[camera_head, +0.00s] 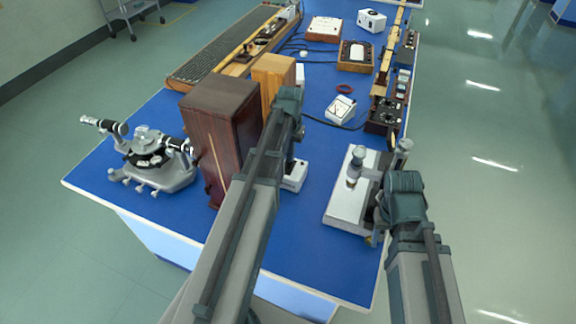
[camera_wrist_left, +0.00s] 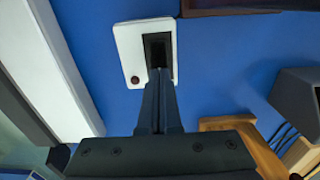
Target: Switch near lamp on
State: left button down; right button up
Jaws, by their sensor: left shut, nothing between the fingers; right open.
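A small white box-shaped unit (camera_head: 295,178), which may be the near lamp, sits on the blue bench, partly behind my left arm. In the left wrist view the white unit (camera_wrist_left: 128,50) has a dark rectangular part and a small brown round button (camera_wrist_left: 135,80). My left gripper (camera_head: 290,158) is shut and empty, just above the unit. In the wrist view its fingers (camera_wrist_left: 159,78) overlap the dark part, beside the button; I cannot tell whether they touch. My right gripper (camera_head: 378,218) is open at the bench's right edge, mostly hidden by its arm.
A dark wooden box (camera_head: 218,130) and a lighter one (camera_head: 272,75) stand left of my left arm. A spectrometer (camera_head: 150,160) is at the far left. A white-based instrument (camera_head: 340,205) stands beside my right gripper.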

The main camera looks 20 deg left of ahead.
pick_arm(q)
jog(key=shift+f, duration=0.2)
jog(key=shift+r, duration=0.1)
notch_tip(320, 180, up, 7)
jog(key=p, duration=0.6)
jog(key=shift+p, duration=0.4)
jog(key=s+d+m, duration=0.2)
jog(key=s+d, duration=0.6)
jog(key=d, duration=0.3)
jog(key=s+d+m+y, duration=0.1)
jog(key=s+d+m, duration=0.1)
jog(key=s+d, duration=0.7)
jog(key=d, duration=0.3)
jog(key=shift+s, duration=0.15)
